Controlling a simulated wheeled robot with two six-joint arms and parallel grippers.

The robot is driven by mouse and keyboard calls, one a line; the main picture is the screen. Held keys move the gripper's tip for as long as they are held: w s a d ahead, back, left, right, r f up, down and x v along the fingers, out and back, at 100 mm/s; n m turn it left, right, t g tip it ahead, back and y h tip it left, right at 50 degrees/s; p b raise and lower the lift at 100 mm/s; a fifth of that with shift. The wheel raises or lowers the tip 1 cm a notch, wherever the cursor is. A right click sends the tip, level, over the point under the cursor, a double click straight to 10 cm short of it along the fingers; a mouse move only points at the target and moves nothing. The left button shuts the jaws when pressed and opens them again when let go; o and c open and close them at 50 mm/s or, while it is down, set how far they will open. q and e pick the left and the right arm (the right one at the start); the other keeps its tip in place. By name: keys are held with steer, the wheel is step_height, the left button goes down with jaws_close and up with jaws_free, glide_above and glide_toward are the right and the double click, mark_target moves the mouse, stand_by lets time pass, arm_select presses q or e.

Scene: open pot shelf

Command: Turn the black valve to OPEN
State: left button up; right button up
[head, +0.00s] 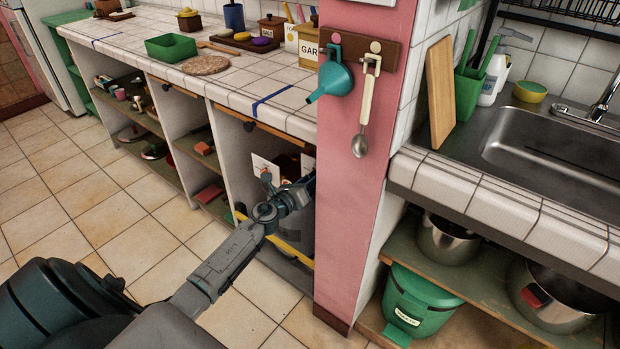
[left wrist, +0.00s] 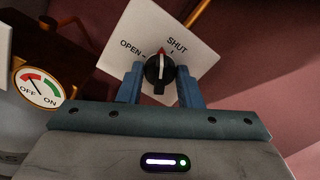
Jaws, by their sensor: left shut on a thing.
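The black valve (left wrist: 158,72) is a round knob with a red-tipped pointer, mounted on a white plate (left wrist: 200,55) marked OPEN at the left and SHUT at the upper right. Its red tip points upward, between the two marks. My left gripper (left wrist: 160,80) is shut on the valve, with one blue finger on each side of it. In the head view my left arm reaches into the open compartment beside the pink pillar; its fingertips and the valve cannot be made out there. My right gripper is in neither view.
The pink pillar (head: 350,210) stands right of my left arm, with a blue funnel (head: 335,78) and a spoon (head: 366,115) hanging on it. A round OFF/ON gauge (left wrist: 38,88) is left of the valve. The tiled counter (head: 215,85) runs above the compartment. Floor lies clear at left.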

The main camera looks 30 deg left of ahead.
arm_select(q)
steer(key=shift+n+p, duration=2.15)
steer(key=shift+n, duration=3.85)
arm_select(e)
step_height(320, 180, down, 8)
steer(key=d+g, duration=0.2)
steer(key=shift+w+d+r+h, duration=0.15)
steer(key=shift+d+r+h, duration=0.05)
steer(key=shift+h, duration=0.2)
arm_select(q)
steer(key=o, duration=1)
steer(key=shift+s, duration=0.1)
